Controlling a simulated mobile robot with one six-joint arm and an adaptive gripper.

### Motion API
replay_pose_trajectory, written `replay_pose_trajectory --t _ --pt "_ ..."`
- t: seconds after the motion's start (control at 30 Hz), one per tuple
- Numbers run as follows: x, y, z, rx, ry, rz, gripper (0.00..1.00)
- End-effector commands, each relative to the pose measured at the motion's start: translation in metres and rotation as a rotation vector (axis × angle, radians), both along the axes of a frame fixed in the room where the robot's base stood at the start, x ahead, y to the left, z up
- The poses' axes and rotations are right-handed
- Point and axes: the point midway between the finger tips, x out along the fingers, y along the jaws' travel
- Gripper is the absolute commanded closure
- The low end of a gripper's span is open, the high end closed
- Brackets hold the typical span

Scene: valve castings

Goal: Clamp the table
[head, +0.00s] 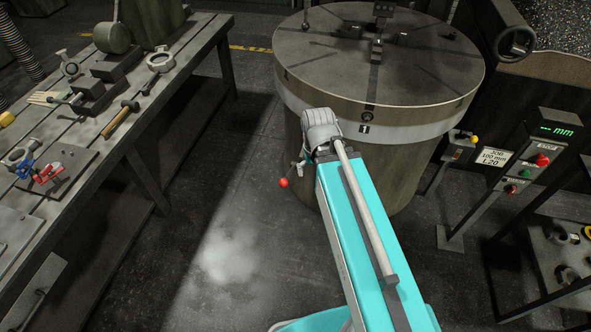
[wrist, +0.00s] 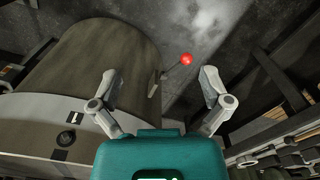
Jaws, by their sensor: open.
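The round table (head: 380,62) is a wide grey disc on a thick drum, with a plate marked 1 on its pale rim. A clamp lever with a red ball knob (head: 284,183) sticks out from the drum's left side, low down. In the wrist view the red knob (wrist: 187,59) and its thin rod lie between the two fingers as seen in the picture. My gripper (wrist: 159,74) is open and empty, close to the drum. I see no contact with the lever, and the depth between them is unclear. In the head view my arm mostly hides the fingers.
A long slotted bench (head: 130,125) with tools and castings stands at the left. A control post (head: 538,160) with buttons and a "mm" display stands at the right, beside a small box with a yellow knob (head: 474,139). The floor between bench and drum is clear.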

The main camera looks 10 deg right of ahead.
Motion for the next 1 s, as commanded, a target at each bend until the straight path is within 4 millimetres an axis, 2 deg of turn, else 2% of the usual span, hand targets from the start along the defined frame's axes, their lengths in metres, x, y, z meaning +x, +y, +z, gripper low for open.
replay_pose_trajectory --t 0.03,0.17,0.37,0.8,1.0 --pt "0.001 0.0 -0.001 0.0 0.0 -0.001 0.19" --pt "0.007 0.001 -0.007 0.004 -0.003 -0.014 0.43" --pt "0.033 0.005 -0.03 0.023 -0.013 -0.079 0.43" --pt "0.129 0.021 -0.108 0.103 -0.04 -0.345 0.43" --pt "0.167 0.029 -0.137 0.141 -0.046 -0.46 0.43"
